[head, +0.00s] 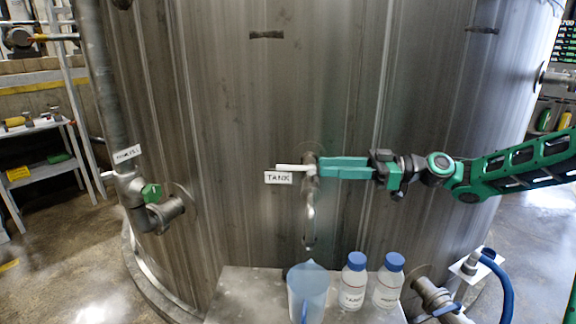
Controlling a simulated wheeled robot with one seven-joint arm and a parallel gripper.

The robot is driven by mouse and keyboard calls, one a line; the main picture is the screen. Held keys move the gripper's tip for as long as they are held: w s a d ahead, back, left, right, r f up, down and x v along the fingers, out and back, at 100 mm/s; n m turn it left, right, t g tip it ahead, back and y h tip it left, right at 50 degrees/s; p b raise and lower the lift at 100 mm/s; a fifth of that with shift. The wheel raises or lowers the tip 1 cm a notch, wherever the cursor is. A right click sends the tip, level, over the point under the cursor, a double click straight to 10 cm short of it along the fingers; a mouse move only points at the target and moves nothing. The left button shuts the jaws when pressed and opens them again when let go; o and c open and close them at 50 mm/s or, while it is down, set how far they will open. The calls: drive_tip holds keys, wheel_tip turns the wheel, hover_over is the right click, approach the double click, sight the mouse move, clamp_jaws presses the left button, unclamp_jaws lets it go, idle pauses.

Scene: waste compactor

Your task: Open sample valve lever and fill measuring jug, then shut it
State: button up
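The sample valve (309,187) sticks out of the steel tank wall beside a label reading TANK (279,177). Its pale lever (290,168) points left, about level. A curved spout (309,228) hangs down below it. The translucent blue measuring jug (307,290) stands upright on the stand, under the spout; its contents cannot be made out. My green gripper (321,166) reaches in from the right, its fingertips at the valve body on the side away from the lever's free end. The fingers overlap in this view, so their gap and any contact are unclear.
Two white bottles with blue caps, one (353,282) beside the other (389,281), stand right of the jug on the metal stand (240,296). A blue hose (503,285) and pipe fitting (435,297) are at lower right.

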sight(290, 166)
drive_tip(key=a, duration=1)
drive_tip(key=shift+w+a, duration=0.2)
drive_tip(key=shift+a, duration=0.1)
clamp_jaws()
